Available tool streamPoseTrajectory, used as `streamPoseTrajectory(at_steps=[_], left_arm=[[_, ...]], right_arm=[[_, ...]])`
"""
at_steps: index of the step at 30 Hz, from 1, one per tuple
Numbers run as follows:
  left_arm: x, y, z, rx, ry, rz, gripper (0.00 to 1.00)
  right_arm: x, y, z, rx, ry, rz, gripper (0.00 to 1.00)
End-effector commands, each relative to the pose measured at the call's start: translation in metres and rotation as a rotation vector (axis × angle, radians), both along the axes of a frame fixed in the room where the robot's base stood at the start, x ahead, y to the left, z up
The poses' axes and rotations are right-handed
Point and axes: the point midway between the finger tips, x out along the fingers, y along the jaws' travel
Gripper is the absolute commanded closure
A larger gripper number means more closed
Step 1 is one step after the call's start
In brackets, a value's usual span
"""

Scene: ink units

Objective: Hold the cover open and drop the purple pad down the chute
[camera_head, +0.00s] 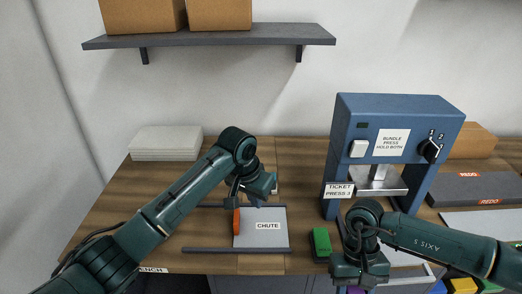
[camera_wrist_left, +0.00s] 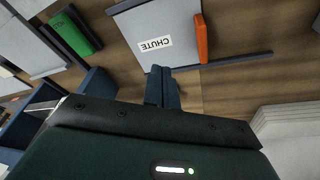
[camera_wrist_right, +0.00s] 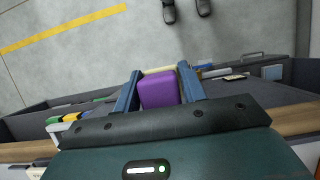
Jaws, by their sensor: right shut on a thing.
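The grey cover (camera_head: 261,240) labelled CHUTE lies flat between two dark rails, with an orange handle (camera_head: 237,222) upright at its left edge. No chute opening shows. My left gripper (camera_head: 234,197) is just above the far end of the handle. In the left wrist view its fingers (camera_wrist_left: 163,88) are together and empty, beside the orange handle (camera_wrist_left: 201,38) and over the cover's edge (camera_wrist_left: 130,25). My right gripper (camera_wrist_right: 158,90) is shut on the purple pad (camera_wrist_right: 158,91), low at the bench's front edge. In the head view the pad (camera_head: 355,290) is mostly hidden below that gripper.
A green pad (camera_head: 321,242) lies right of the cover. A blue ticket press (camera_head: 346,120) stands behind my right arm. White sheets (camera_head: 165,143) are stacked at the back left. An open drawer (camera_head: 425,275) is below the front right. Bare wood (camera_head: 205,225) lies left of the cover.

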Motion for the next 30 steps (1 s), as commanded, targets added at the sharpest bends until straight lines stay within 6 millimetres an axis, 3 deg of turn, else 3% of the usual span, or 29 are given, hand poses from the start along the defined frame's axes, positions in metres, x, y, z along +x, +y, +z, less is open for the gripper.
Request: streamPoseTrajectory(at_steps=[3,9,24,30], left_arm=[[0.016,0.004,0.017,0.026,-0.008,0.017,1.00],[0.023,0.007,0.021,0.041,-0.010,0.030,1.00],[0.023,0.007,-0.041,0.040,-0.009,0.028,1.00],[0.023,0.007,-0.053,0.038,-0.010,0.028,1.00]], right_arm=[[0.000,0.000,0.000,0.000,0.000,0.000,0.80],[0.000,0.000,0.000,0.000,0.000,0.000,0.80],[0.000,0.000,-0.011,0.000,0.000,0.000,0.80],[0.000,0.000,-0.015,0.000,0.000,0.000,0.80]])
